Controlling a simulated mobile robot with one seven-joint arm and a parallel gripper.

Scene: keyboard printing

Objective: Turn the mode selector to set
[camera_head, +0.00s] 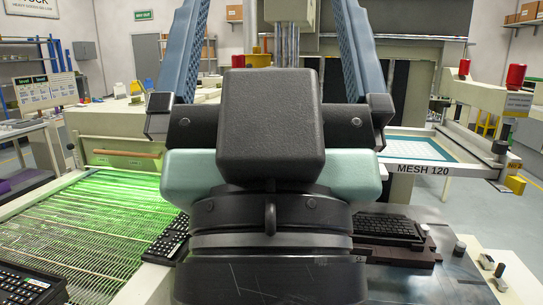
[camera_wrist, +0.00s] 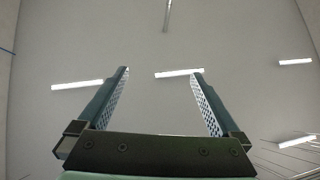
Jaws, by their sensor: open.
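My gripper (camera_head: 272,10) fills the middle of the head view, its two blue fingers pointing up and spread wide apart. In the wrist view my gripper (camera_wrist: 161,72) is open and empty against the ceiling. I cannot make out a labelled mode selector in either view. Small light knobs (camera_head: 487,262) stand on the metal bench (camera_head: 440,285) at the lower right, well apart from my gripper; any markings are too small to read. My gripper and arm hide the middle of the scene.
A dark keyboard (camera_head: 388,230) sits in a fixture on the bench, right of my arm. A green-lit conveyor (camera_head: 90,225) with keyboards (camera_head: 25,285) lies at left. A "MESH 120" screen frame (camera_head: 425,170) juts out at right.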

